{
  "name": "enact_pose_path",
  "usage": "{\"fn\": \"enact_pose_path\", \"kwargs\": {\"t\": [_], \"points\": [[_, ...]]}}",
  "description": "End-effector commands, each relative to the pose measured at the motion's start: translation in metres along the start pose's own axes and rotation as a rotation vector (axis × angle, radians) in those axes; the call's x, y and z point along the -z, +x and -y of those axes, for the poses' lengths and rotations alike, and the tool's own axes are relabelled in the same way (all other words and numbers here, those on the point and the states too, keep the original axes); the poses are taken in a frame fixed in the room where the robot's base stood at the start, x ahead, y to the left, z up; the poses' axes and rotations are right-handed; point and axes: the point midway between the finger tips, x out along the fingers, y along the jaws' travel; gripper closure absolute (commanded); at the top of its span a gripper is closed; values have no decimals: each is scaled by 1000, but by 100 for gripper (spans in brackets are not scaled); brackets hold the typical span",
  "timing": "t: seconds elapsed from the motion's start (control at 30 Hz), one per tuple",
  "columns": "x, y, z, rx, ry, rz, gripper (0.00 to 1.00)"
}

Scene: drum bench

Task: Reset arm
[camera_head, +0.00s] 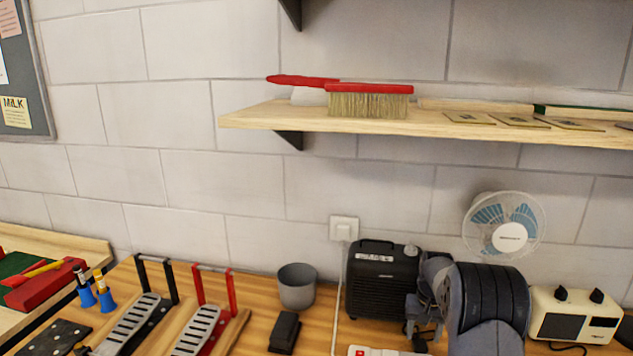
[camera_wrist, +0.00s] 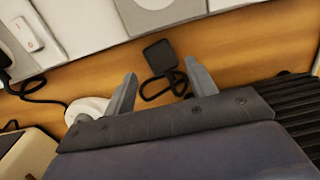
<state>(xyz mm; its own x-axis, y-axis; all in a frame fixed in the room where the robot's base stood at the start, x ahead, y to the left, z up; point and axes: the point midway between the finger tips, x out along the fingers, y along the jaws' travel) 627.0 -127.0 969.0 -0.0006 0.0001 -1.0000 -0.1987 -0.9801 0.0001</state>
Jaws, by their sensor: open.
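My arm's dark grey links show at the lower right in the head view, in front of the bench beside a black amplifier-like box (camera_head: 382,280). In the wrist view my gripper (camera_wrist: 160,84) is open, its two grey fingers well apart. Nothing is held between them. Past the fingertips a small black plug-like block (camera_wrist: 160,55) with a looped black cable lies on the wooden bench (camera_wrist: 240,45). The gripper's tips are hard to make out in the head view.
A grey cup (camera_head: 297,286), drum pedals (camera_head: 195,332) and a cream radio-like box (camera_head: 575,315) stand on the bench. A white fan (camera_head: 504,225) is behind my arm. Above, a wooden shelf (camera_head: 250,119) bears a red brush (camera_head: 369,101).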

Motion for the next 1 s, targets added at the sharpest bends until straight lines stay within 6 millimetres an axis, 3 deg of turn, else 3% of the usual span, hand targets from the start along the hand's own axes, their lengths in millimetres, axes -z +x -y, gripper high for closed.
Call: {"fn": "enact_pose_path", "kwargs": {"t": [0.17,0.23,0.37,0.77,1.0], "points": [[0,40,0,0,0,1,46],[1,20,0,0,0,-4,46],[2,3,0,0,0,-7,46],[1,-79,0,0,0,-6,46],[-30,-73,0,0,0,-1,46]]}}
